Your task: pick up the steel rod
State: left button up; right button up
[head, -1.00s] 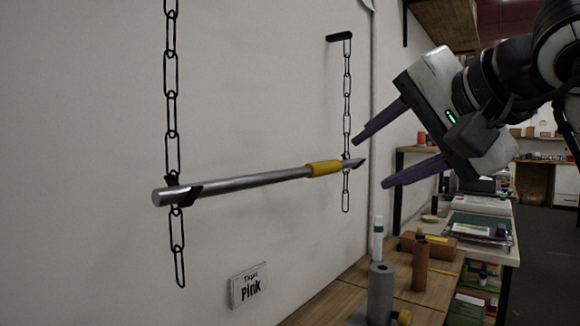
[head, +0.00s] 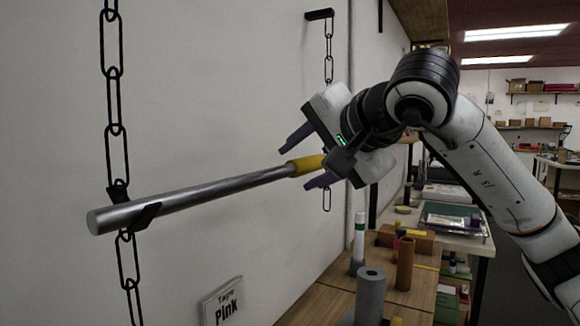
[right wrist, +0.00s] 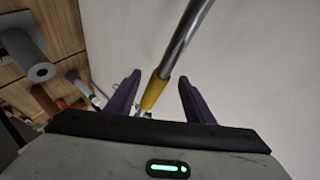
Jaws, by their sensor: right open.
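The steel rod (head: 190,198) hangs nearly level along the white wall. Its near end rests in a black hook on a chain (head: 113,75); its far end is hidden behind my right gripper. A yellow band (head: 305,165) wraps the rod near the far end. My right gripper (head: 304,160) is open, with its purple fingers above and below the yellow band. In the right wrist view the rod (right wrist: 184,35) and its yellow band (right wrist: 154,91) pass between the two open fingers (right wrist: 158,95), with gaps on both sides. My left gripper is not in view.
A sign reading "Pink" (head: 222,303) is on the wall below the rod. A wooden bench (head: 325,292) below holds a grey roll (head: 370,297), a brown tube (head: 404,264) and other items. A second chain (head: 329,50) hangs behind my gripper.

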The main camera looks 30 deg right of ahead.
jog(key=shift+x, duration=0.9)
jog(key=c, duration=1.2)
jog(key=shift+r, duration=0.1)
grip_shut()
jog(key=shift+d, duration=0.1)
